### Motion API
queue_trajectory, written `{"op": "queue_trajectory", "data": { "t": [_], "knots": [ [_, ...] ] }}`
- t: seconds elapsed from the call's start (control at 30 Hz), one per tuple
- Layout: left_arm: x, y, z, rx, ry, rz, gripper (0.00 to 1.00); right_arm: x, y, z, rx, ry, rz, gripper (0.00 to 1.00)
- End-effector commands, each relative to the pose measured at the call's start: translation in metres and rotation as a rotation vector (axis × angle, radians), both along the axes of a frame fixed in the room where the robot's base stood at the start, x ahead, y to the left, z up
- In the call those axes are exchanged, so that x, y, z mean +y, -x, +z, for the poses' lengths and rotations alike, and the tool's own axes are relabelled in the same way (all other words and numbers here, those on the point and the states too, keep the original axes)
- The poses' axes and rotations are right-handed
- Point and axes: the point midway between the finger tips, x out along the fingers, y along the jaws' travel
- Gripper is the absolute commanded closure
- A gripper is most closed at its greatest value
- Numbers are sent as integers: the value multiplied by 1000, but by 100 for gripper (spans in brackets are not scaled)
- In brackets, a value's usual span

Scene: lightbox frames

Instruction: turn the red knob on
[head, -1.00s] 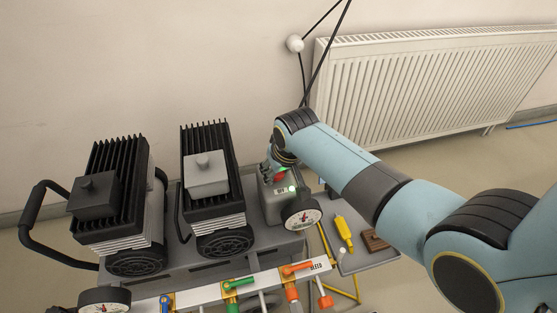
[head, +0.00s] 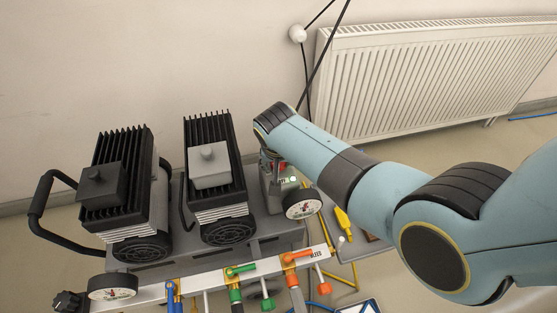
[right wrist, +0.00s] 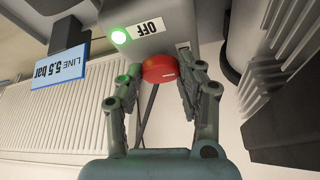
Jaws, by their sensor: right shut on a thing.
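The red knob (right wrist: 159,69) is a round cap on the grey box (right wrist: 160,8), below an upside-down "OFF" label (right wrist: 149,26) and beside a lit green lamp (right wrist: 119,36) in the right wrist view. My right gripper (right wrist: 167,71) has a finger on each side of the knob and is shut on it. A small pale mark shows on the knob's right part. In the head view the box (head: 272,196) stands right of the two finned pumps. The knob (head: 282,167) is small there and partly hidden by my right gripper. My left gripper is not in view.
Two finned pumps (head: 118,170) (head: 209,135) stand left of the box. A gauge (head: 302,204) is in front of it. Below runs a white rail (head: 200,283) with coloured valves. A radiator (head: 430,80) is behind.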

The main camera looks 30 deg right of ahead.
Motion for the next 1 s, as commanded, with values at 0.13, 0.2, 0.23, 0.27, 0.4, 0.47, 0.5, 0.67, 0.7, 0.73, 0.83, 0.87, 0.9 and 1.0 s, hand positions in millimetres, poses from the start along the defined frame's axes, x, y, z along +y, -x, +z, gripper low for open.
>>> {"op": "queue_trajectory", "data": {
  "t": [0.13, 0.2, 0.23, 0.27, 0.4, 0.47, 0.5, 0.67, 0.7, 0.73, 0.83, 0.87, 0.9, 1.0],
  "knots": [
    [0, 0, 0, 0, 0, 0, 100, 1, 1, -1, 1, -2, -2, 95],
    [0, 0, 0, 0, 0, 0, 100, 1, 1, -1, 2, -1, -1, 95],
    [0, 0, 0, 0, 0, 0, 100, 1, 1, -1, 2, -1, -1, 95],
    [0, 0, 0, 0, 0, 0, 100, 1, 1, -1, 2, -1, -1, 62],
    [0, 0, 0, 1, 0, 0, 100, 0, 0, 0, 1, -2, -1, 44],
    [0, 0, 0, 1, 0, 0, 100, 0, 0, 0, 1, -2, -1, 40],
    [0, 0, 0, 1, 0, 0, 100, 0, 0, 0, 0, -2, -1, 40],
    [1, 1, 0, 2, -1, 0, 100, 0, 0, 0, 1, -1, 0, 40],
    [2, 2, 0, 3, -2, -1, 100, 0, 0, 0, 0, -1, 0, 40],
    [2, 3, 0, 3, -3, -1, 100, 0, 1, 1, 0, -1, 0, 40],
    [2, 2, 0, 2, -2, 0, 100, 2, 3, 7, 0, -1, 0, 40],
    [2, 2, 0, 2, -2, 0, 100, 3, 3, 11, -2, -1, 0, 40],
    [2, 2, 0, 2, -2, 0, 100, 4, 5, 15, -2, -2, -1, 40],
    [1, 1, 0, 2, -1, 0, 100, 7, 10, 29, -2, -2, 0, 40]
  ]
}}
